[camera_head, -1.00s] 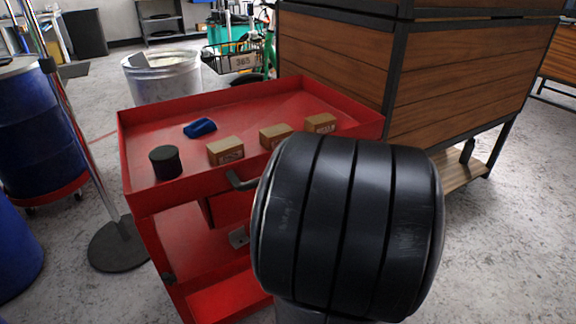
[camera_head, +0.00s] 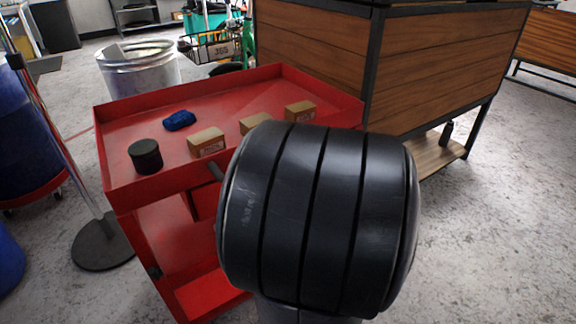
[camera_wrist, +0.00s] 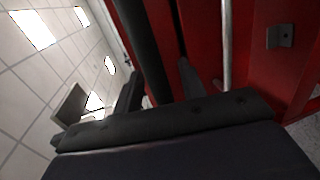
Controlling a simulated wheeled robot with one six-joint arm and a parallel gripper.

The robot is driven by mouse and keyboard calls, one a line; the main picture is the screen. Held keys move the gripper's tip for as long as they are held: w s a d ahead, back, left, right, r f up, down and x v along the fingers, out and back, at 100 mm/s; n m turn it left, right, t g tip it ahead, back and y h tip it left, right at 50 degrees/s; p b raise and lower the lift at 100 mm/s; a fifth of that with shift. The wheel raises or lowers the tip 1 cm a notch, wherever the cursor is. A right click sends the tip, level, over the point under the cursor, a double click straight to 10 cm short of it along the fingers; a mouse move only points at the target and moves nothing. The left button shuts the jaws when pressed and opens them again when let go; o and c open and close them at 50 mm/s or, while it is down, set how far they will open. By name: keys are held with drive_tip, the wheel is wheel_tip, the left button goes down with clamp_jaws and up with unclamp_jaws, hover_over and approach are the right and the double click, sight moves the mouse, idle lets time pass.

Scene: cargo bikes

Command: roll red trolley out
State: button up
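The red trolley (camera_head: 118,192) stands left of the middle in the head view, with an open tray top and a lower shelf. A dark bar handle (camera_head: 216,172) sticks out from its near side and runs behind my thick black arm link. In the wrist view my gripper (camera_wrist: 159,72) points at the red trolley body (camera_wrist: 268,75). Its two dark fingers stand apart, with the black handle bar (camera_wrist: 148,45) running between them. I cannot tell whether both fingers press on it. In the head view my arm hides the gripper and the trolley's near right corner.
The tray carries a black cylinder (camera_head: 145,156), a blue item (camera_head: 179,121) and three small boxes (camera_head: 207,142). A metal bin (camera_head: 138,72) stands behind. A wooden cabinet (camera_head: 440,70) is close on the right. A post base (camera_head: 104,243) stands left. Floor (camera_head: 500,240) at right is clear.

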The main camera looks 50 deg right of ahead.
drive_tip(key=p+v, duration=0.2)
drive_tip(key=v, duration=0.7)
idle(0.5)
drive_tip(key=b+x, duration=0.2)
drive_tip(key=x, duration=0.7)
drive_tip(key=shift+f+b, duration=0.1)
drive_tip(key=shift+b, duration=0.2)
drive_tip(key=shift+x, duration=0.9)
